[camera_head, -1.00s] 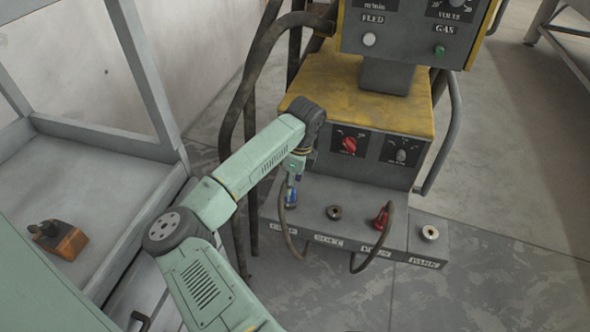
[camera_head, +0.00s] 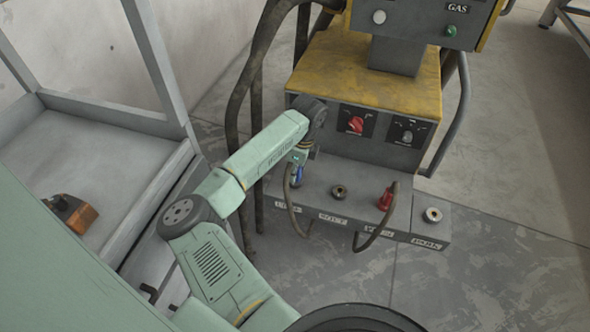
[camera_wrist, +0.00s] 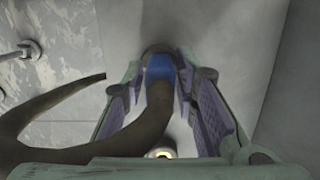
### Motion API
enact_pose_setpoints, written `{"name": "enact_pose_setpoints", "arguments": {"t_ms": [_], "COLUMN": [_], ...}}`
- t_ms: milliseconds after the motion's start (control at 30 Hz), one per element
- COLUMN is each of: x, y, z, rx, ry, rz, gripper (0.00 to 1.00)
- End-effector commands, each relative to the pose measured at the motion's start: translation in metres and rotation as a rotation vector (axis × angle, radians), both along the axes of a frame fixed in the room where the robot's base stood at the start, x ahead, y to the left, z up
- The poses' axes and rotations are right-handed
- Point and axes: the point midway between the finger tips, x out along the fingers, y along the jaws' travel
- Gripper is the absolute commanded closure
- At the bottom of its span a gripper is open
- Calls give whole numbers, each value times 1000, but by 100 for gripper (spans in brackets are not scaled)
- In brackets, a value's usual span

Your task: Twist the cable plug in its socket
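The blue cable plug (camera_head: 298,175) stands upright at the leftmost socket of the grey socket strip (camera_head: 317,190). A dark cable (camera_head: 293,212) bends down from it. In the wrist view the blue plug (camera_wrist: 160,68) sits between the fingertips of my gripper (camera_wrist: 162,84), with the cable running back between the fingers. A narrow gap shows beside the plug, at least on the left, so the fingers look open around it. The socket under the plug is mostly hidden. In the head view my gripper (camera_head: 300,158) is small and partly hidden by my wrist.
A red plug (camera_head: 386,199) with a looped cable stands in another socket. Bare sockets show between the plugs (camera_head: 339,191) and at the right end (camera_head: 432,215). The yellow-topped machine (camera_head: 365,80) rises close behind. A grey frame table (camera_head: 90,160) stands left.

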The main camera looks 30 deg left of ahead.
Motion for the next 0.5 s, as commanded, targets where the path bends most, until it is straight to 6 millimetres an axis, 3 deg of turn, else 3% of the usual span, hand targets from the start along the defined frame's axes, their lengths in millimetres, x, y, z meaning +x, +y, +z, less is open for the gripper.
{"name": "enact_pose_setpoints", "arguments": {"t_ms": [333,500], "x": [0,0], "y": [0,0], "z": [0,0], "rx": [0,0], "ry": [0,0], "rz": [0,0], "gripper": [99,100]}}
